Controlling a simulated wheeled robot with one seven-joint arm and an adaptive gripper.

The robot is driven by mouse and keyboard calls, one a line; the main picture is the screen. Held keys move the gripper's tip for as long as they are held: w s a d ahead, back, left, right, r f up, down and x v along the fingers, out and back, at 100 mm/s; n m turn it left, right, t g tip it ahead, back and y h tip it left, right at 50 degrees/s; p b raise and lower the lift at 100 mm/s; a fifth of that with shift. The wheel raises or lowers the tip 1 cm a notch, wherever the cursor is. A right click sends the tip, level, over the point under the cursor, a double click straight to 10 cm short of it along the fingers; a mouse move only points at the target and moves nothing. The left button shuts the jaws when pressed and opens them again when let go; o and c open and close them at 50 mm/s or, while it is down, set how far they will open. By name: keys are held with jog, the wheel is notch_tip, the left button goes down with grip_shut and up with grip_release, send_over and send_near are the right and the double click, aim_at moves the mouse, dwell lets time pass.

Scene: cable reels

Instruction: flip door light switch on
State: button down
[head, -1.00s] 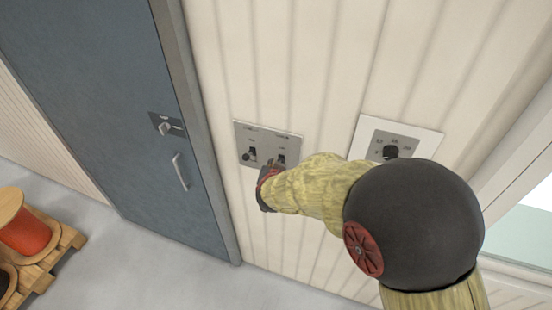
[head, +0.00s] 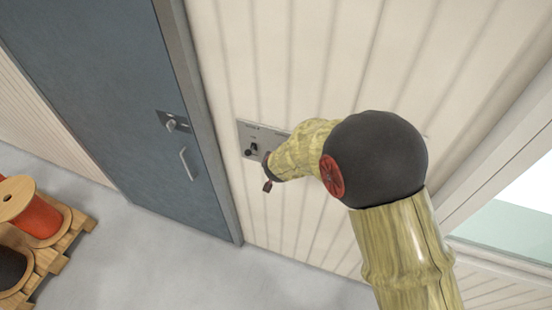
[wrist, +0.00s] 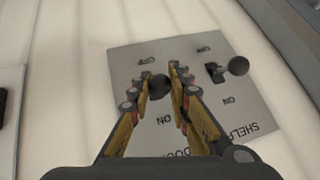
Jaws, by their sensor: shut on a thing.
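The grey switch plate (head: 246,128) is on the panelled wall right of the door; my arm covers its right part in the head view. In the wrist view the plate (wrist: 250,108) appears upside down, with a label ending in "DOOR" partly hidden by my fingers. My gripper (wrist: 160,68) is at the door switch, its fingers shut on the dark round knob (wrist: 158,86) of that switch. The shelf switch (wrist: 236,66), with its own dark knob, stands free to the right in the wrist view and also shows in the head view (head: 254,147).
A blue-grey door (head: 110,90) with a handle (head: 186,164) and lock plate (head: 172,122) is to the left. Cable reels (head: 32,215) sit on a wooden pallet at lower left. A window (head: 510,225) is at the right. The floor below the plate is clear.

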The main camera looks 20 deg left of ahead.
jog(key=c, duration=1.6)
grip_release()
jog(key=shift+c, duration=0.2)
jog(key=shift+r, duration=0.15)
jog(key=v, duration=1.1)
jog(key=shift+s+r, duration=0.2)
jog(key=shift+s, duration=0.1)
